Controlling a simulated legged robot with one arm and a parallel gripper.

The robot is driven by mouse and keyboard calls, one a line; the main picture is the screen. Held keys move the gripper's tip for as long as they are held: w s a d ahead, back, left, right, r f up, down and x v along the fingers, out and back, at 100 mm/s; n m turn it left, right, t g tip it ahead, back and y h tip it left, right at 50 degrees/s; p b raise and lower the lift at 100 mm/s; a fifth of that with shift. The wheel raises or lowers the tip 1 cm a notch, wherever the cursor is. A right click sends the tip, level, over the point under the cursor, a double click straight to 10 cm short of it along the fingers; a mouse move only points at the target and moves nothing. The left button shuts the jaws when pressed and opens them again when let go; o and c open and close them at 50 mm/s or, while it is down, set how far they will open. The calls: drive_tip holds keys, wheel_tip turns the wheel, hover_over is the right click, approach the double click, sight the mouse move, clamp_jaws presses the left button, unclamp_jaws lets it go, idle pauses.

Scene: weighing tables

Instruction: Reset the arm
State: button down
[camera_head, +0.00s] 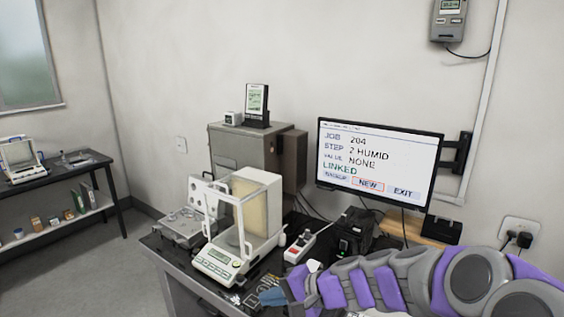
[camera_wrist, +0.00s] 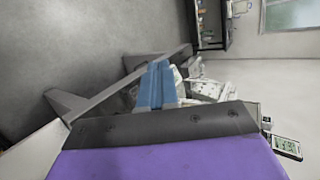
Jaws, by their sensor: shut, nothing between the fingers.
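My arm, purple and grey, reaches in from the lower right of the head view, low along the front of the weighing table (camera_head: 172,268). My gripper (camera_head: 270,297) is at its left end, near the table's front edge, just right of the analytical balance (camera_head: 216,265). In the wrist view the blue fingers of my gripper (camera_wrist: 158,68) are together with nothing between them. The wrist view is tilted on its side. The arm hides the right part of the table.
A monitor (camera_head: 378,160) on a wall arm shows job text. A grey cabinet (camera_head: 240,150) stands behind the balance with a small display (camera_head: 257,103) on top. A white power strip (camera_head: 299,246) and a black device (camera_head: 352,236) lie near the arm. Open floor (camera_head: 70,270) is at left.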

drive_tip(key=s+n+g+h, duration=0.2)
drive_tip(key=s+n, duration=0.1)
drive_tip(key=s, duration=0.6)
drive_tip(key=s+d+f+n+g+h, duration=0.1)
drive_tip(key=s+d+h, duration=0.3)
drive_tip(key=s+d, duration=0.4)
drive_tip(key=s+d+f+n+g+h, duration=0.2)
drive_tip(key=s+d+h, duration=0.3)
drive_tip(key=s, duration=1)
drive_tip(key=d+f, duration=0.1)
drive_tip(key=d, duration=0.2)
drive_tip(key=shift+s+d+g, duration=0.2)
drive_tip(key=shift+s+g, duration=0.2)
